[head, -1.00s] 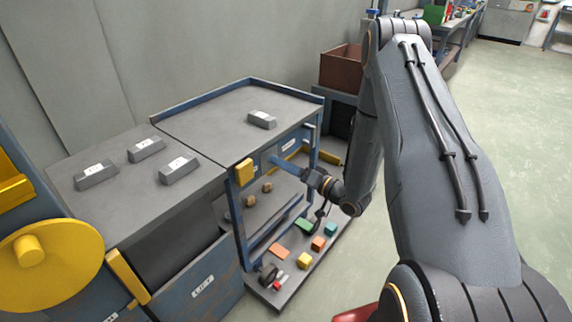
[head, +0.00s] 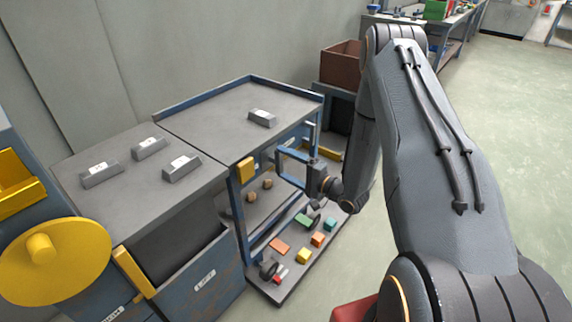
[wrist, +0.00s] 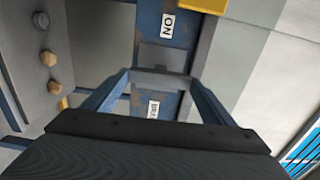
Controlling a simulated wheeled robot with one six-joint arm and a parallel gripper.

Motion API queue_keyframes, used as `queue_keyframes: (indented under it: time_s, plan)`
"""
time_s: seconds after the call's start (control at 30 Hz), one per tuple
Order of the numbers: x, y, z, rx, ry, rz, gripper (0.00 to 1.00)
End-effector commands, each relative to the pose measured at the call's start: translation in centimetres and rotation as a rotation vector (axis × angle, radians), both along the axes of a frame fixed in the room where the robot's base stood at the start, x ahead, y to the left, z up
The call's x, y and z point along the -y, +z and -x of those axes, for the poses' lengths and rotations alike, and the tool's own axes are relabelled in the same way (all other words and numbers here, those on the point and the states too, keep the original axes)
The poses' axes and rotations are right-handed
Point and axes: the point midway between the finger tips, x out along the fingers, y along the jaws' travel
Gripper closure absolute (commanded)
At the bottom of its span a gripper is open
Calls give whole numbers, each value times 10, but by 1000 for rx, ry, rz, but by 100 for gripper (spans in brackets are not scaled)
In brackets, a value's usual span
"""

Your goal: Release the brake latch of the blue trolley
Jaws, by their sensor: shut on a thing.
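The blue trolley (head: 215,118) has a grey top, a blue frame and a low shelf. My gripper (head: 279,164) is at its near side, below the top edge, with the two blue fingers one above the other. In the wrist view, my gripper (wrist: 162,76) is shut on the brake latch (wrist: 162,73), a grey bar spanning the fingertips. It crosses a worn blue panel (wrist: 150,20) between a label reading "ON" above and another label below, too small to read surely. The latch is not clear in the head view.
One grey ingot (head: 262,118) lies on the trolley top. Several small coloured blocks (head: 303,256) lie on the lower shelf. A grey bench (head: 130,200) with several ingots adjoins on the left. A yellow wheel (head: 55,262) stands at lower left. Open floor (head: 500,130) is at right.

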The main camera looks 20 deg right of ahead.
Motion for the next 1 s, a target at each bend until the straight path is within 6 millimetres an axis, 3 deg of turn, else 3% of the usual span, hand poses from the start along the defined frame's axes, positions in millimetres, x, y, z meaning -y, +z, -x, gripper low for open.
queue_keyframes:
  time_s: [0.57,0.6,0.67,1.0]
  plan:
    - [0,0,0,-18,-1,-24,44]
    - [0,0,0,-18,-1,-24,15]
    - [0,0,0,-18,-1,-24,5]
    - [2,0,1,-17,-1,-23,3]
